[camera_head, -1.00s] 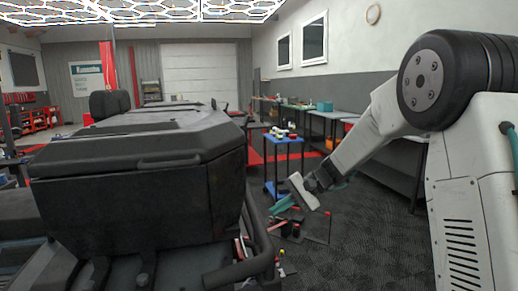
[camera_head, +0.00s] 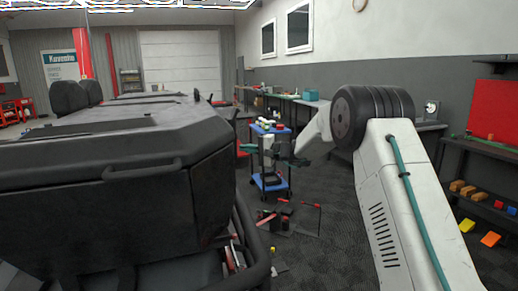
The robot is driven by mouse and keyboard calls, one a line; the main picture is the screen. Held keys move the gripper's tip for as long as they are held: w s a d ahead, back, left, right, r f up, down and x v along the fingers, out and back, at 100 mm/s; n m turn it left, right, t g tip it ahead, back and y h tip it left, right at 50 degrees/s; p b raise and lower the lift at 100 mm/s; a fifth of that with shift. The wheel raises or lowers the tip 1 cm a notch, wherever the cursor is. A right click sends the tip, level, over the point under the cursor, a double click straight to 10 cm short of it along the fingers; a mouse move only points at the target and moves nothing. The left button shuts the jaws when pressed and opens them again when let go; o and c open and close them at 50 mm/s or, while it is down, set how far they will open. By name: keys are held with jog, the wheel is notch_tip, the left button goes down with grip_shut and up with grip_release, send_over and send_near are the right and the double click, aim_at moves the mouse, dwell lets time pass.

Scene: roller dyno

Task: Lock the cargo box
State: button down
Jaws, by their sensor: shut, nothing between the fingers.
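The dark grey cargo box (camera_head: 95,225) fills the left of the head view. Its lid (camera_head: 80,150) is down over the body, with a bar handle (camera_head: 143,169) on the near edge. Whether it is locked cannot be seen.
A blue cart (camera_head: 270,185) stands behind my gripper. Tools and parts (camera_head: 285,215) lie on the dark floor. A dark tubular bar (camera_head: 255,240) runs beside the box. Workbenches line the right wall, and a shelf with coloured blocks (camera_head: 480,195) is at far right.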

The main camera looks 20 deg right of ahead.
jog(key=shift+s+a, duration=0.45)
jog(key=shift+a, duration=0.35)
jog(key=shift+s+a, duration=0.4)
jog(key=shift+a, duration=0.35)
